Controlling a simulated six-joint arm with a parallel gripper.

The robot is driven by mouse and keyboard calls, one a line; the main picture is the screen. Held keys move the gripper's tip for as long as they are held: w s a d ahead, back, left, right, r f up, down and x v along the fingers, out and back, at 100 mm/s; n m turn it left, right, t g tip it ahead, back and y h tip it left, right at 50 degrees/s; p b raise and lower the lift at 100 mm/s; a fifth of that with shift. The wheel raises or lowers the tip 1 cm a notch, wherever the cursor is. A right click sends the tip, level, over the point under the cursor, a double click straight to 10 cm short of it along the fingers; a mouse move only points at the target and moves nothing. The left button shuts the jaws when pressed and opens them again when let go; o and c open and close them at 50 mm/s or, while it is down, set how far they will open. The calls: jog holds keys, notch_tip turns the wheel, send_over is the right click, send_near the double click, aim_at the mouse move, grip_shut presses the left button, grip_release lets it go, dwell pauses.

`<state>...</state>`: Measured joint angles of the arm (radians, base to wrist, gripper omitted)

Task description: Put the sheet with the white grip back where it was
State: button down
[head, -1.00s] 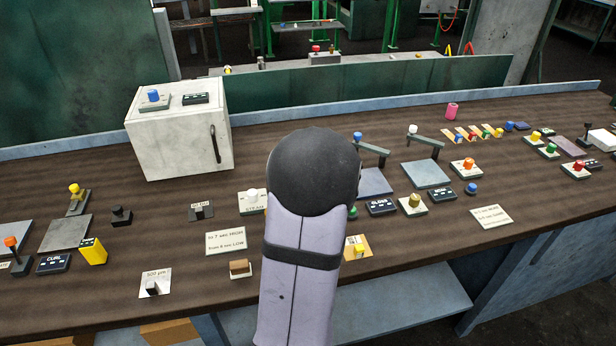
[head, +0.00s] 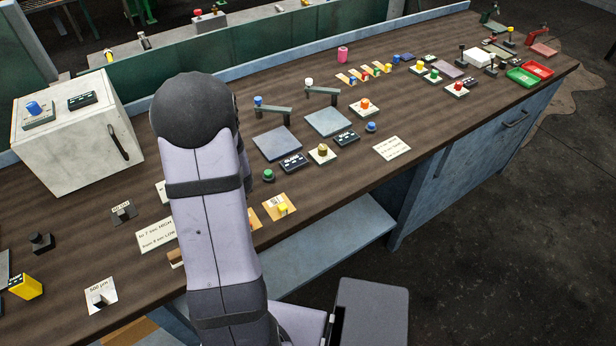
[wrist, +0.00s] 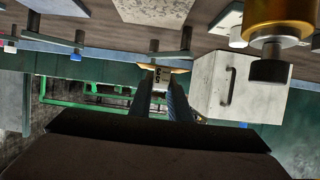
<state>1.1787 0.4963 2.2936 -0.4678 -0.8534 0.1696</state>
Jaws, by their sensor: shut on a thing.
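My gripper (wrist: 161,96) shows in the wrist view, with its two dark fingers shut on a small pale piece with dark lettering (wrist: 157,78). A thin tan sheet edge (wrist: 165,67) shows just beyond the fingertips, seen nearly edge-on. I take this to be the sheet with the white grip, though the grip's colour is not clear. It looks held clear of the bench. In the head view my arm hides the gripper and the held sheet. On the bench lie an orange sheet with a yellow grip (head: 281,207) and a pale 500 µm sheet with a dark grip (head: 101,296).
A white cabinet (head: 75,140) stands at the bench's left. Two grey plates with lever arms (head: 277,144) (head: 328,122), a CLOSS box (head: 293,163) and several knobs stand right of my arm. A text card (head: 392,148) lies near the front edge. A gold knob (wrist: 275,25) looms close in the wrist view.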

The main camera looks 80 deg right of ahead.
jog(key=s+f+m+g+h+p, duration=0.2)
jog(key=s+m+g+h+p, duration=0.1)
jog(key=s+m+g, duration=0.25)
jog(key=r+m+g, duration=0.2)
jog(key=m+g, duration=0.6)
jog(key=g, duration=0.1)
send_over(306, 193)
jog(key=shift+w+f, duration=0.1)
jog(key=shift+f, duration=3.1)
jog(key=shift+f+p, duration=0.4)
jog(key=shift+f, duration=1.45)
jog(key=shift+f, duration=0.2)
jog(key=c, duration=1.7)
grip_release()
